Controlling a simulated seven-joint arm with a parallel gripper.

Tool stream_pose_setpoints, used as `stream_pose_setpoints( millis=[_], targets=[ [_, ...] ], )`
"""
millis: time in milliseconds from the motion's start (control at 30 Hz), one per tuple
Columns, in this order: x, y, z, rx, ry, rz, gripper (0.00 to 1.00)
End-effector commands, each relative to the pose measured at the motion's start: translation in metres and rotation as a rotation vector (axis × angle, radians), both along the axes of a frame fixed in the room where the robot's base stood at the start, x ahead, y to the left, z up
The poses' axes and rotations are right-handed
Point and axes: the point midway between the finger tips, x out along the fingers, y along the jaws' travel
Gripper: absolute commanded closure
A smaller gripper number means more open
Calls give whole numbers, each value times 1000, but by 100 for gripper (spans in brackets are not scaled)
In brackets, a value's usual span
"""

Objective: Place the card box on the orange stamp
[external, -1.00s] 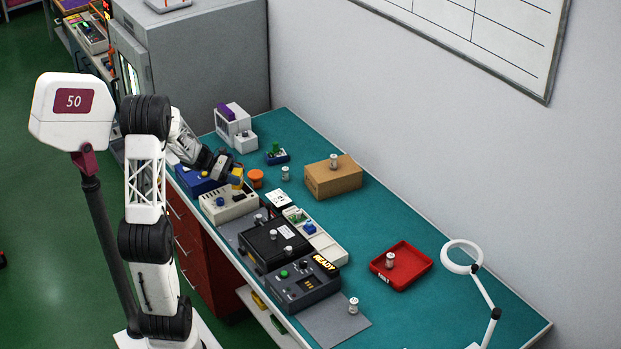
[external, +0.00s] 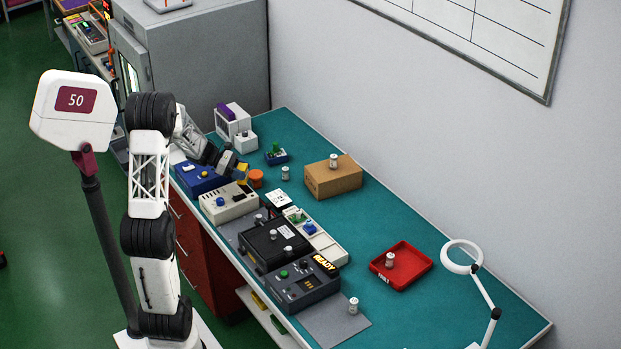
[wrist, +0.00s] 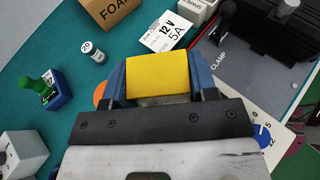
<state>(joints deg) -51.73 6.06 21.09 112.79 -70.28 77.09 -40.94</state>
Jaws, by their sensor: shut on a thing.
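My gripper (wrist: 160,80) is shut on a small yellow box (wrist: 156,74), which I take to be the card box; its blue fingers press either side. In the external view the yellow box (external: 242,170) hangs at the end of my arm, just left of the orange stamp (external: 256,179). The round stamp stands on the teal bench. In the wrist view the orange stamp (wrist: 101,95) is mostly hidden behind the left finger. The gap between box and stamp is hard to judge.
A brown foam box (external: 333,180) with a vial on top stands to the right. A small vial (external: 285,173) and a blue block with a green handle (external: 276,155) are near the stamp. A beige device (external: 230,203) is in front. Open bench lies around the red tray (external: 401,266).

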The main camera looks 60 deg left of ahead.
Motion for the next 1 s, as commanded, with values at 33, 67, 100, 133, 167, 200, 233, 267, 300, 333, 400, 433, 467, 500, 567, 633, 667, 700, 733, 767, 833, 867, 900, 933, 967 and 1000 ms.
stream_pose_setpoints(
  millis=[33,67,100,133,167,200,233,267,300,333,400,433,467,500,567,633,667,700,733,767,833,867,900,933,967,1000],
  targets=[
    [6,5,-1,1,-1,0,72],
    [10,7,-1,1,-1,0,72],
    [14,11,-2,0,0,0,72],
    [17,13,-2,0,0,0,72],
    [21,16,-2,0,0,0,72],
    [25,19,-3,0,0,0,72],
    [29,22,-4,0,0,0,72],
    [32,24,-4,0,0,-1,72],
    [36,27,-5,-1,1,-1,72],
    [40,30,-5,0,0,-1,72],
    [48,35,-6,0,0,-1,72],
    [51,38,-7,0,0,-1,72],
    [54,40,-7,0,0,-1,72],
    [59,43,-7,0,0,-1,72],
    [65,49,-8,0,0,-1,72],
    [73,54,-9,0,0,-1,72],
    [76,56,-9,-1,1,-1,72],
    [79,59,-10,-1,1,-1,72],
    [82,61,-10,0,0,-1,72],
    [84,62,-10,0,0,-1,72],
    [87,65,-10,0,0,-1,72],
    [89,66,-11,0,0,-1,72],
    [90,67,-11,0,0,-1,72],
    [91,68,-11,0,0,0,72],
    [91,68,-11,0,0,0,72],
    [92,68,-11,0,0,0,72]
  ],
)
